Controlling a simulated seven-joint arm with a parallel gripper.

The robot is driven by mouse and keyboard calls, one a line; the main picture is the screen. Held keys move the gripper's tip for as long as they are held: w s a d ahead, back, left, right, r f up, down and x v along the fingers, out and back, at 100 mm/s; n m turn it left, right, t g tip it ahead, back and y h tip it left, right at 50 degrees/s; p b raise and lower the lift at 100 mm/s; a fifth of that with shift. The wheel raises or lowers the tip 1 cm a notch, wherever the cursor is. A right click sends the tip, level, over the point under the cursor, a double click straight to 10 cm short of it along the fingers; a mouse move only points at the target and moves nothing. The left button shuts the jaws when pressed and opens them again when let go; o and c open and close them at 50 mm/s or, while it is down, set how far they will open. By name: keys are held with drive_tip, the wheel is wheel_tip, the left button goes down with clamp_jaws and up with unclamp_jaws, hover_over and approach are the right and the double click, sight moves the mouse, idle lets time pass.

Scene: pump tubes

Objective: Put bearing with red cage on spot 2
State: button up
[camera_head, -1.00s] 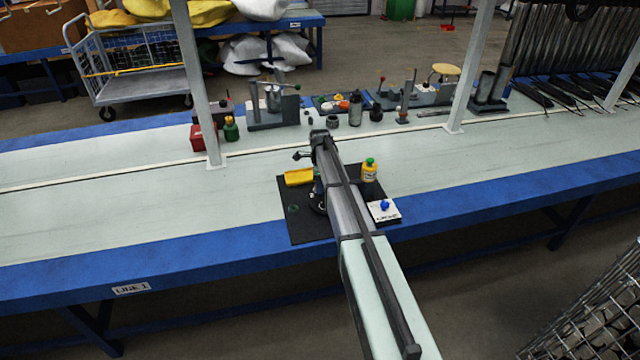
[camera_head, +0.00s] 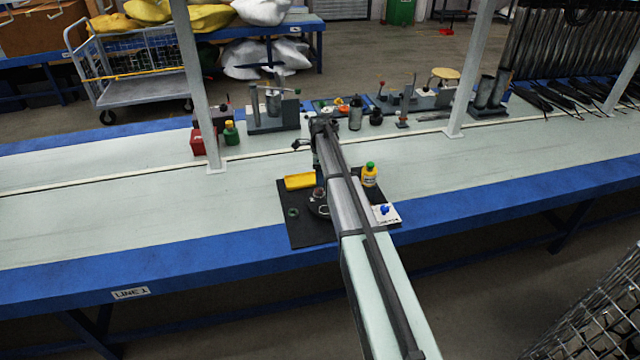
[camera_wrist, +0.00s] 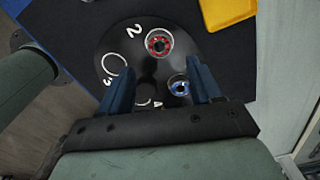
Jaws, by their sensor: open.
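In the wrist view, a dark round plate (camera_wrist: 120,48) carries white numbers and ring marks. The bearing with red cage (camera_wrist: 158,43) sits on the plate beside the white number 2 (camera_wrist: 133,32). A bearing with blue cage (camera_wrist: 180,84) is below it, near the right finger. An empty white ring (camera_wrist: 114,65) lies by the number 3. Another ring (camera_wrist: 143,102) is partly hidden in shadow between the fingers. In the head view my arm hides part of the plate (camera_head: 319,210).
A black mat (camera_head: 308,238) lies under the plate. It also bears a yellow tray (camera_head: 300,181), a yellow bottle with green cap (camera_head: 370,175) and a white block with a blue knob (camera_head: 386,212). Tools stand along the back. The bench left of the mat is clear.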

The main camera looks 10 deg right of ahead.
drive_tip(key=shift+r, duration=2.65)
